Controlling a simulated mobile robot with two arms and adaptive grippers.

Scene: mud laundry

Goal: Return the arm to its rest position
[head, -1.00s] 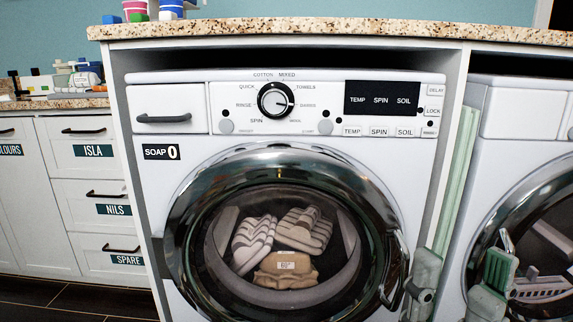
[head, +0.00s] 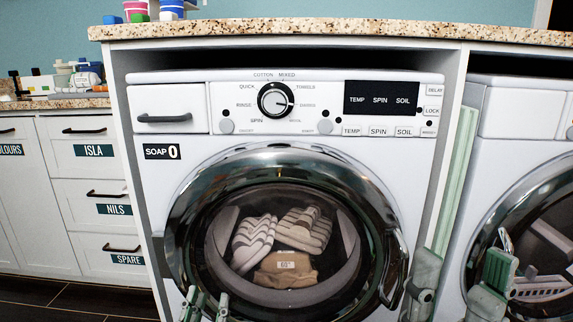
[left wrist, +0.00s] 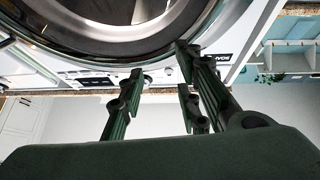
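My left gripper (head: 208,299) shows at the bottom of the head view, in front of the lower left of the washing machine door (head: 180,225). Its two green fingertips stand apart. In the left wrist view, its fingers (left wrist: 160,92) are also spread with nothing between them, below the round door rim. My right gripper (head: 461,268) is at the lower right of the head view, its fingers wide apart, near the gap between the two machines. Nothing shows between them. Both arms are mostly out of view.
The door looks closed, with striped slippers (head: 255,240) and a tan bundle (head: 286,270) behind its glass. A second machine (head: 520,105) stands right. A granite worktop (head: 300,32) runs above. White drawers (head: 88,160) stand left, with dark floor (head: 80,298) before them.

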